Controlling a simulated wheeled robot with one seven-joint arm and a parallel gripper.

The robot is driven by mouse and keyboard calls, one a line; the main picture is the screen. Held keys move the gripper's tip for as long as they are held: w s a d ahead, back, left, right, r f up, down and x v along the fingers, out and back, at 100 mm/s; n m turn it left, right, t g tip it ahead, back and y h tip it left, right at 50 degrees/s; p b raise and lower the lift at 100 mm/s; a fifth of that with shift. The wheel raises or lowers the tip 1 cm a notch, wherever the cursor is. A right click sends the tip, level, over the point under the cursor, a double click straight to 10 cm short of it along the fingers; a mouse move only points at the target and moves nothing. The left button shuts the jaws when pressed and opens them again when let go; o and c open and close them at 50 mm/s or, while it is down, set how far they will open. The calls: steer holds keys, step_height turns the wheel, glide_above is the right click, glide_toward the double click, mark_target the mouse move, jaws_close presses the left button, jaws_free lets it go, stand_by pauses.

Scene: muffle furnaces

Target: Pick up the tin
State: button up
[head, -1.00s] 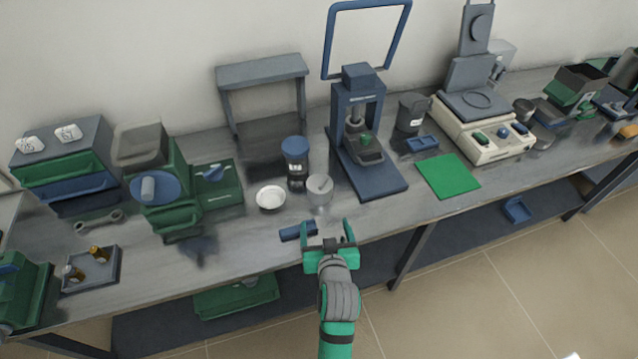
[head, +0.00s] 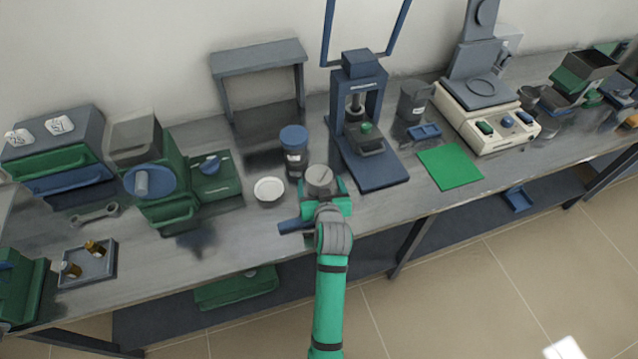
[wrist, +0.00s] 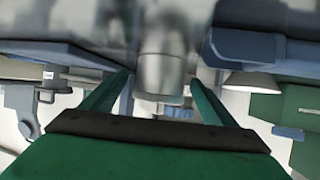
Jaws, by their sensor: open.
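The tin (head: 320,177) is a small grey metal cylinder standing upright near the front of the bench. In the wrist view the tin (wrist: 160,72) shows between the two green fingers, with visible gaps on both sides. My gripper (head: 323,188) is open, with its fingers at either side of the tin in the head view. In the wrist view my gripper (wrist: 160,82) has its fingers spread and holds nothing. The tin's lower front is hidden by my gripper in the head view.
A blue-lidded jar (head: 294,150) and a white dish (head: 269,190) stand close to the left. A blue press (head: 375,170) stands to the right. A dark blue item (head: 290,226) lies at the bench edge beside my gripper. A green mat (head: 450,166) lies further right.

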mark_target(319, 176)
steer(key=shift+x, duration=1.35)
steer(key=c, duration=1.2)
steer(key=shift+r, duration=0.1)
steer(key=shift+r, duration=0.5)
steer(key=r, duration=0.2)
steer(key=shift+s+r, duration=0.2)
steer(key=shift+r, duration=0.1)
steer(key=s+a+r, duration=0.1)
steer(key=s+r, duration=0.2)
steer(key=s, duration=0.1)
steer(key=s+a+r, duration=0.1)
steer(key=s+r, duration=0.2)
steer(key=s, duration=0.2)
steer(key=s+a+r, duration=0.1)
steer(key=s+r, duration=0.2)
steer(key=s, duration=0.1)
steer(key=shift+s+r, duration=0.2)
